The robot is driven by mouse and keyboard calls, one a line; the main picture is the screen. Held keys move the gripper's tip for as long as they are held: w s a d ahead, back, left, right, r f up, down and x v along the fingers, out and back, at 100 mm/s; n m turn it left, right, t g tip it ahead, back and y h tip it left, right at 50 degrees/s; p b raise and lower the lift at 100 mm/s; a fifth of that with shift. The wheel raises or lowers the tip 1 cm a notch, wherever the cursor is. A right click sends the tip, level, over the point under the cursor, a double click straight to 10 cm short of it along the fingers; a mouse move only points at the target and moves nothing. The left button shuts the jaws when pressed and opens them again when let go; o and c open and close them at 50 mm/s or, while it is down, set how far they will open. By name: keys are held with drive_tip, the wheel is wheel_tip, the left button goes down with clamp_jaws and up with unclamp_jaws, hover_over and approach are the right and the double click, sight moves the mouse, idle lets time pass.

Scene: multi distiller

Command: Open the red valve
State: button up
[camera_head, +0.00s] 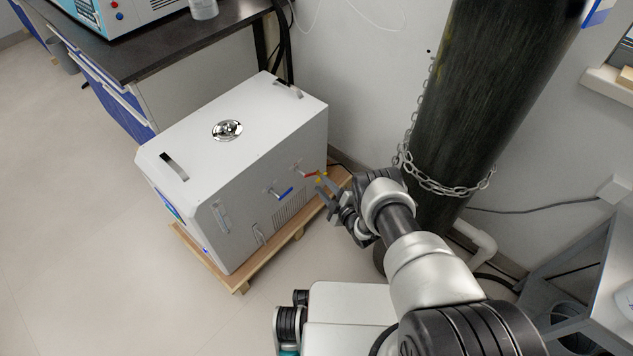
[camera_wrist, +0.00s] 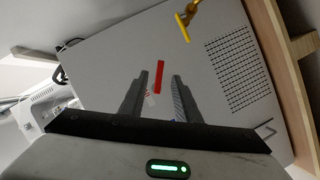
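The red valve (camera_head: 309,174) is a thin red lever on the side face of a white box-shaped machine (camera_head: 200,155). In the wrist view the red lever (camera_wrist: 159,77) appears in the gap between my fingertips, nearer the left one, with a pale fitting below it. My gripper (camera_head: 325,187) is close in front of that face, with its fingers apart in the wrist view (camera_wrist: 160,82). I cannot tell whether the lever lies between the fingers in depth. No grip on it shows.
A blue valve lever (camera_head: 283,193) sits left of the red one. A yellow lever (camera_wrist: 184,27) is close by, beyond the fingertips in the wrist view. A wooden pallet (camera_head: 240,284) carries the machine. A chained dark cylinder (camera_head: 480,90) stands to the right.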

sight(313, 175)
drive_tip(key=shift+b+x, duration=0.9)
drive_tip(key=shift+x, duration=1.85)
